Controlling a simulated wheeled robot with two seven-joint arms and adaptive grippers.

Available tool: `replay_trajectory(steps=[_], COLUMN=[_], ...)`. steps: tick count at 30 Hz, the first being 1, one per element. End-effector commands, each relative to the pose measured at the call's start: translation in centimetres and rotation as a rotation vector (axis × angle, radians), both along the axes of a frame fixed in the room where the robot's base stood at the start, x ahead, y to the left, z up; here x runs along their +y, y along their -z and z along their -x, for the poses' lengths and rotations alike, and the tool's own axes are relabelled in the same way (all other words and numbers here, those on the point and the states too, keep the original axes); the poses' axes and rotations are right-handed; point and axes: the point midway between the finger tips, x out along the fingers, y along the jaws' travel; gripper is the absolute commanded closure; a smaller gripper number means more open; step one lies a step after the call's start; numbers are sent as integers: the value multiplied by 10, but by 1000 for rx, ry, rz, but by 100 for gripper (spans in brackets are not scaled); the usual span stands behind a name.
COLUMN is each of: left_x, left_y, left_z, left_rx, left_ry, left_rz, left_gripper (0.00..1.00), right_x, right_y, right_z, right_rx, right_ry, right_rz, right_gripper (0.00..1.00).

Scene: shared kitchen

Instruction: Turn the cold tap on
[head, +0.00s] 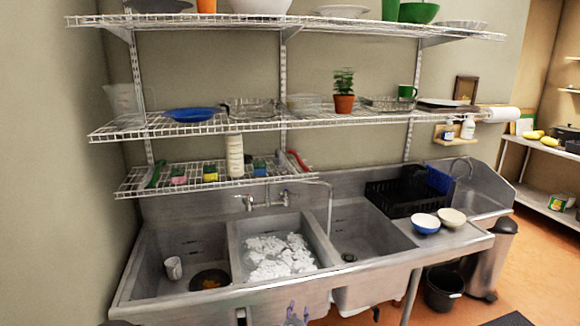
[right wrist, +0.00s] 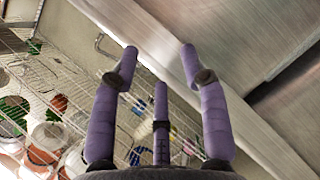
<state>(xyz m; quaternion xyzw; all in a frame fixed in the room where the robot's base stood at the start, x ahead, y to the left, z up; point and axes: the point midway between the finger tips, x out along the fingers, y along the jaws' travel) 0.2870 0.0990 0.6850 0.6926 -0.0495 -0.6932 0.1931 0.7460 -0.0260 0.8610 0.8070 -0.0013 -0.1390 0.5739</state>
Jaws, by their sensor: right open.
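A metal tap (head: 267,200) is mounted on the back wall of the steel sink unit, above the middle basin. It has a left handle (head: 246,202) and a right handle (head: 284,197); no hot or cold marking is legible. Its spout (head: 330,205) reaches right and bends down toward the right basin. My right gripper (head: 296,318) shows only as purple fingertips at the bottom edge, in front of the sink and well short of the tap. In the right wrist view its purple fingers (right wrist: 159,52) are spread open with nothing between them. My left gripper is not in view.
The left basin (head: 165,240) holds a mug and a dark round dish. The middle basin (head: 270,285) holds white foam. A wire shelf (head: 130,183) with sponges and a bottle hangs just above the tap. Two bowls (head: 426,223) stand on the right drainboard.

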Motion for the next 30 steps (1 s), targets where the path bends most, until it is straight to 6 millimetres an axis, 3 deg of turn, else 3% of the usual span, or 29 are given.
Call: replay_trajectory(steps=[3,8,11,15,19,24,27,30], left_x=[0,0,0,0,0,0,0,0], left_y=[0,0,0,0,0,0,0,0], left_z=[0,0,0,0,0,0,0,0], left_rx=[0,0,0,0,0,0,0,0], left_ry=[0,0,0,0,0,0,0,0], left_rz=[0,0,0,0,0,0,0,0], left_gripper=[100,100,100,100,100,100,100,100], right_x=[-20,-41,-52,-64,-70,-73,-73,-73], right_y=[51,110,140,171,186,185,181,177], right_z=[33,96,145,224,306,399,434,453], right_rx=[137,343,481,682,866,1055,1122,1155], right_ry=[-8,40,111,263,452,713,825,891], right_rz=[-203,-490,-666,-897,-1084,-1249,-1299,-1323], right_gripper=[55,55,55,55,55,55,55,55])
